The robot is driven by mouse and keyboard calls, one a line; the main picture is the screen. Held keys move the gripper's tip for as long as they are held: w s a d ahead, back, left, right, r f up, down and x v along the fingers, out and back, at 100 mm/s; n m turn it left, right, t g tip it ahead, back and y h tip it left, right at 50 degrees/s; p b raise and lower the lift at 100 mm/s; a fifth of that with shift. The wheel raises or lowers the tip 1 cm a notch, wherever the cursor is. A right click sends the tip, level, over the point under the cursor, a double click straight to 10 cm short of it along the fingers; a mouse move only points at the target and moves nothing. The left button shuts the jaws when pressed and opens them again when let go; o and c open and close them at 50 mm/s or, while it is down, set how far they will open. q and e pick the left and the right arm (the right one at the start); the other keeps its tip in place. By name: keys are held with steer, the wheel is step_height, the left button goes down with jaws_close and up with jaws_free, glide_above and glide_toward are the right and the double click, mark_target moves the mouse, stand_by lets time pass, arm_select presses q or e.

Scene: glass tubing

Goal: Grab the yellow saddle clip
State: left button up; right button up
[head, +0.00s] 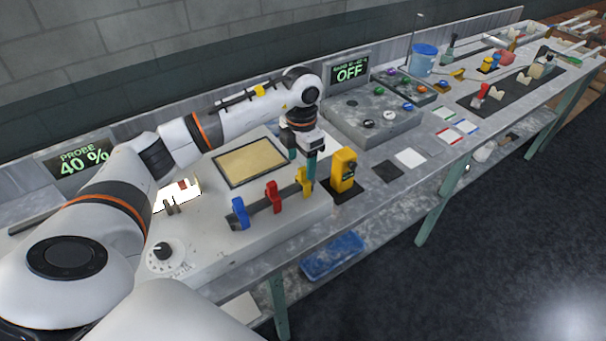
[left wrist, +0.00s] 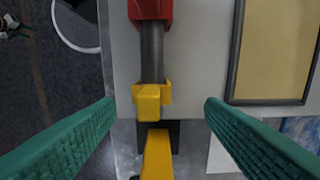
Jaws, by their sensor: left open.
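The yellow saddle clip (head: 304,182) sits at the far right end of a dark bar (head: 258,204) on the pale box, past the red and blue clips. In the left wrist view, the yellow clip (left wrist: 152,98) is around the bar (left wrist: 152,55), between the green fingers and apart from both. My left gripper (head: 302,165) is open and empty, pointing down just above the clip in the head view. Its fingers also show in the left wrist view (left wrist: 160,110). My right gripper is out of view.
A red clip (head: 272,196) and a blue clip (head: 240,213) stand along the bar. A yellow upright device (head: 343,168) stands close to the right of the yellow clip. A tan framed panel (head: 249,162) lies behind the bar. The bench's front edge is near.

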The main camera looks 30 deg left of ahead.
mark_target(303, 180)
arm_select(q)
steer(key=shift+f, duration=0.4)
steer(key=f+p, duration=0.2)
steer(key=f, duration=0.1)
steer(key=d+f+p, duration=0.1)
steer(key=shift+s+f, duration=0.25)
steer(key=shift+f, duration=0.1)
steer(key=shift+a+f, duration=0.1)
steer(key=shift+f, duration=0.3)
steer(key=shift+c, duration=0.4)
steer(key=c, duration=1)
steer(key=shift+o, duration=0.2)
